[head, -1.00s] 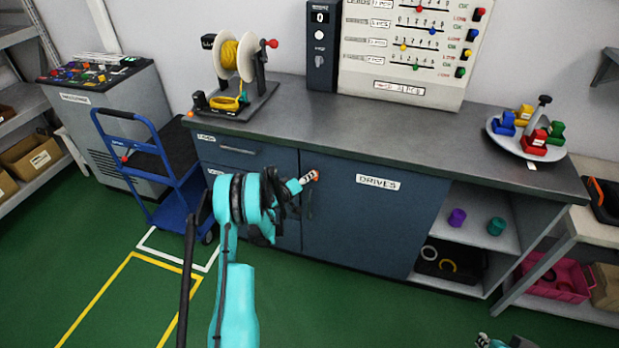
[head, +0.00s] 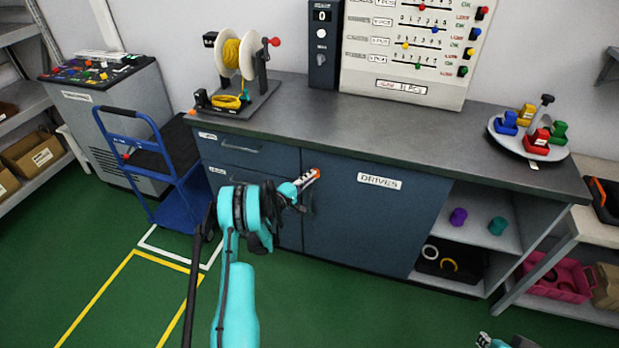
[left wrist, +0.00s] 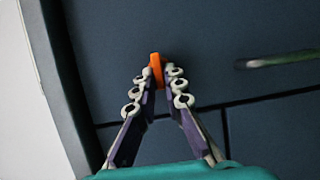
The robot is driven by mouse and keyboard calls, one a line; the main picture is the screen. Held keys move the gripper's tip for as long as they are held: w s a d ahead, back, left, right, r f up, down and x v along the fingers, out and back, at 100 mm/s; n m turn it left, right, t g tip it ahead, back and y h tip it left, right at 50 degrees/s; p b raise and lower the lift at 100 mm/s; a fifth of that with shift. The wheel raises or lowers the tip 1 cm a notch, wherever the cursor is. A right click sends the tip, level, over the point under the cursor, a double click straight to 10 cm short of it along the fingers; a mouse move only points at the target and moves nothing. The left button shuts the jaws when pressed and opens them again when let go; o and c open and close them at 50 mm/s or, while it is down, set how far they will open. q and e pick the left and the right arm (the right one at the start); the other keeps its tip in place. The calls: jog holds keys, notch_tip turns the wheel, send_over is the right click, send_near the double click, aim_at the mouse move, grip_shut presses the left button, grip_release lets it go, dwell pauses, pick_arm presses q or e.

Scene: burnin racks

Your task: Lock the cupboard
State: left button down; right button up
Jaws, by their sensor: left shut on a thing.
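The cupboard is the dark blue door (head: 365,225) labelled DRIVES, under the grey worktop; it looks closed. A small orange key or knob (head: 317,174) is at its upper left corner; it also shows in the left wrist view (left wrist: 156,68). My left gripper (head: 308,180) is at that corner, its fingers (left wrist: 157,80) shut on the orange piece, which they partly hide. The door's handle (left wrist: 280,59) is beside it in the left wrist view. Only a bit of my right gripper (head: 497,342) shows at the bottom edge; its fingers are not clear.
Drawers (head: 245,148) are left of the door. An open shelf (head: 475,212) with coloured spools is on its right. A blue trolley (head: 170,185) stands at the left. The worktop (head: 370,120) carries a reel stand and a round tray. Green floor in front is clear.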

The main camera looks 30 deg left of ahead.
pick_arm(q)
jog(key=shift+w+r, duration=0.1)
dwell(0.4)
jog(key=c, duration=1.7)
grip_release()
jog(key=shift+d, duration=0.1)
jog(key=shift+o, duration=0.5)
jog(key=shift+w, duration=0.1)
jog(key=s+a, duration=0.1)
jog(key=s, duration=0.6)
jog(key=shift+s, duration=0.2)
